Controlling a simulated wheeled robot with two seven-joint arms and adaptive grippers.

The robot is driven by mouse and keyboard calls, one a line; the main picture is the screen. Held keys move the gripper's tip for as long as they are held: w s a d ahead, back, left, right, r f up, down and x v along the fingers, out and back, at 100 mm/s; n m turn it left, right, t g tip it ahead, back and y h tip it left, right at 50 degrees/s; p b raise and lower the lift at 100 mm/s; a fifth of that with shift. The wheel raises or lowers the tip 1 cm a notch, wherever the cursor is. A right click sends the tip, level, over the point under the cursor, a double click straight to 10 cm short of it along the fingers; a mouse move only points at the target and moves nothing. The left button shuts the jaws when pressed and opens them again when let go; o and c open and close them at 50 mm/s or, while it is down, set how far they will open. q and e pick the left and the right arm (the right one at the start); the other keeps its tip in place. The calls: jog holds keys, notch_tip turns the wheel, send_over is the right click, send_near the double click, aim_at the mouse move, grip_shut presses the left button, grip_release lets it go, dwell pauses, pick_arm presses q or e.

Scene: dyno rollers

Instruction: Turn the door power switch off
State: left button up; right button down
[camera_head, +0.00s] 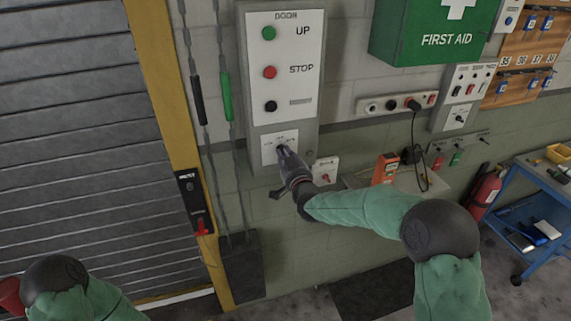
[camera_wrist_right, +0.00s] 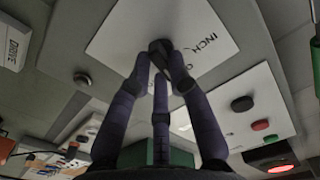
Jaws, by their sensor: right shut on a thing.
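The grey door control box (camera_head: 283,118) is on the wall beside the yellow door frame. Its lower white plate (camera_head: 268,151) carries a small dark switch knob, mostly hidden by my right gripper (camera_head: 283,150) in the head view. In the right wrist view the switch knob (camera_wrist_right: 160,45) sits on the white plate (camera_wrist_right: 120,30) beside lettering that reads "INCH". My right gripper (camera_wrist_right: 162,72) has its fingers closed around this knob. The knob's pointing direction is hard to tell. My left gripper is out of view; only part of that arm shows at lower left.
Green, red and black buttons (camera_head: 269,72) are above the plate. Hanging cords (camera_head: 227,100) run to the left, near the shutter (camera_head: 70,130). A blue trolley (camera_head: 540,200) stands at right.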

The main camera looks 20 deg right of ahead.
jog(key=shift+r+n+b, duration=0.1)
jog(key=shift+n+b, duration=0.7)
jog(key=shift+n, duration=0.3)
jog(key=c, duration=1.1)
grip_release()
jog(key=shift+c, duration=0.2)
jog(key=s, duration=1.2)
jog(key=shift+d, duration=0.2)
